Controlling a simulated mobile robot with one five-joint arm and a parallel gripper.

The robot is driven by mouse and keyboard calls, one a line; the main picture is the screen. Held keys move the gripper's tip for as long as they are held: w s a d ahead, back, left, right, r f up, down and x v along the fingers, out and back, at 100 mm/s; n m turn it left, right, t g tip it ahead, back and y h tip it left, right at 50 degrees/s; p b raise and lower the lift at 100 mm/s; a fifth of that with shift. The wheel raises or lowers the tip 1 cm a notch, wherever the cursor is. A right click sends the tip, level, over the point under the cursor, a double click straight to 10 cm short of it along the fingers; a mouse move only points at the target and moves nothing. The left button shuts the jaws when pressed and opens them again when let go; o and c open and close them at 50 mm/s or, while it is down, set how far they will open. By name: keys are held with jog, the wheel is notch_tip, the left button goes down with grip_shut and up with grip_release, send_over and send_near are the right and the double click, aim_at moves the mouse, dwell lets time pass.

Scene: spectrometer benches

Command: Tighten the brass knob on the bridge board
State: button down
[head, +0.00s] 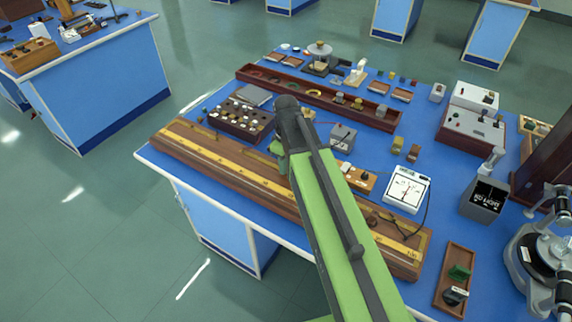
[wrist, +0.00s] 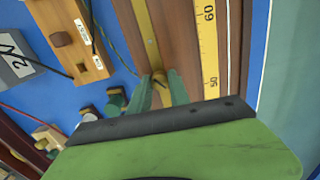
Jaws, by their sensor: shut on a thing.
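The bridge board (head: 215,172) is a long wooden board with a yellow scale, running along the bench's front edge. In the wrist view the board (wrist: 178,40) shows its brass strip and the scale marks 50 and 60. The brass knob (wrist: 158,76) sits at the brass strip, between my green fingertips. My gripper (wrist: 160,90) is shut on the knob from both sides. In the head view my gripper (head: 279,148) is at the board's back side, partly hidden by my arm, and the knob is hidden there.
A dark box of plugs (head: 240,119) stands behind the board at left. A small wooden key block (head: 358,180) and a white meter (head: 407,189) with a cable stand right of my arm. A tray (head: 453,295) lies at the right front. Several small items fill the back.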

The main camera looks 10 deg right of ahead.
jog(key=m, duration=1.4)
jog(key=shift+m, duration=0.3)
jog(key=m, duration=1)
jog(key=shift+m, duration=0.5)
jog(key=c, duration=1.2)
grip_release()
